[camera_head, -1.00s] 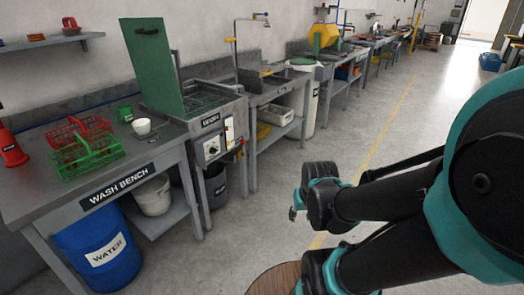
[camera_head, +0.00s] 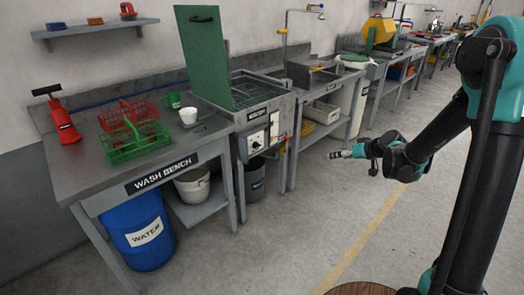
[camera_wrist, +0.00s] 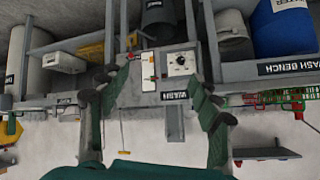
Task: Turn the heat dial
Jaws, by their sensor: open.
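The heat dial (camera_head: 256,145) is a round dark knob on a white plate on the front panel of the wash unit (camera_head: 278,103), below its WASH label. It also shows in the wrist view (camera_wrist: 181,62), where the picture is upside down. My gripper (camera_head: 334,155) is out over the aisle to the right of the unit, apart from the dial and pointing left toward the panel. In the wrist view my gripper (camera_wrist: 154,98) has its two fingers spread wide with nothing between them. The dial lies beyond the fingers.
A raised green lid (camera_head: 205,60) stands over the wash unit. A light switch plate (camera_head: 275,127) is beside the dial. The wash bench (camera_head: 100,185) on the left holds red and green baskets (camera_head: 133,140). A blue water barrel (camera_head: 143,235) stands below. The aisle floor is clear.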

